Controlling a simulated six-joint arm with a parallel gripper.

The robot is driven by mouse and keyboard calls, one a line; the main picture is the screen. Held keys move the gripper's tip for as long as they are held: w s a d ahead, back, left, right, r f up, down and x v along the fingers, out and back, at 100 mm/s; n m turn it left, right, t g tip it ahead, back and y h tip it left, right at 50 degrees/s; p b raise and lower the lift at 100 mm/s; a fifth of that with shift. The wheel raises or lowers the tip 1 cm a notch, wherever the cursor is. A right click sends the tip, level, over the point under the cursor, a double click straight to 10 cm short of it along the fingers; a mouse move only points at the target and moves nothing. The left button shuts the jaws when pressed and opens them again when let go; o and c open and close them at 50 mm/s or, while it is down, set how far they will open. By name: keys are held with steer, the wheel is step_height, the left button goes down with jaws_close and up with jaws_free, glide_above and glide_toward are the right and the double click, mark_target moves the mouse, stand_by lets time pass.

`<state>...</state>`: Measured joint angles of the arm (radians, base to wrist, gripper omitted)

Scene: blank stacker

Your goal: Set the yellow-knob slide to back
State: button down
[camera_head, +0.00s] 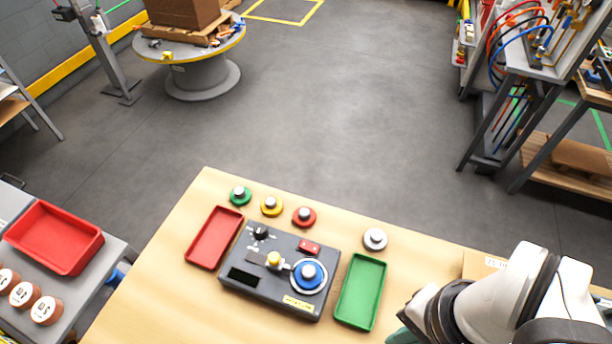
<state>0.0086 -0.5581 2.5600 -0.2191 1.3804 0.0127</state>
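A dark grey control panel (262,295) lies on the wooden table. The yellow-knob slide (273,260) stands near the middle of its top face, left of a large blue round knob (308,272). A pale strip shows on either side of the yellow knob's base; its exact setting along its track is too small to tell. My white and black arm comes in at the lower right, apart from the panel. My gripper's fingers are not visible. Nothing of mine touches the yellow knob.
On the panel are a black knob (261,233), a red block (309,247) and a dark slot (243,277). A red tray (214,237) and green tray (361,291) flank it. Several round coloured pieces (271,206) stand behind. The table's back right is mostly clear.

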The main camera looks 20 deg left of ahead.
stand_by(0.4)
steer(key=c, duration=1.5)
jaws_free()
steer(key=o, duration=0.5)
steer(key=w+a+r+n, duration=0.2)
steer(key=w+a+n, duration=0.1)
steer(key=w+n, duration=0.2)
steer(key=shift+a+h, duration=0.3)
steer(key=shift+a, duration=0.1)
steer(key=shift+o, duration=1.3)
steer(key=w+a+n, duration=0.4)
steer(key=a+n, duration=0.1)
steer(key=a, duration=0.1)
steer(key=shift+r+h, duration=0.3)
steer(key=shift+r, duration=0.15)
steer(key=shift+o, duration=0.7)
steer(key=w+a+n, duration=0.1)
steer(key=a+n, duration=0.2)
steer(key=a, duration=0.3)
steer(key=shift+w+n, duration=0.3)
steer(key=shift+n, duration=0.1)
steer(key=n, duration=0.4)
glide_toward(274, 257)
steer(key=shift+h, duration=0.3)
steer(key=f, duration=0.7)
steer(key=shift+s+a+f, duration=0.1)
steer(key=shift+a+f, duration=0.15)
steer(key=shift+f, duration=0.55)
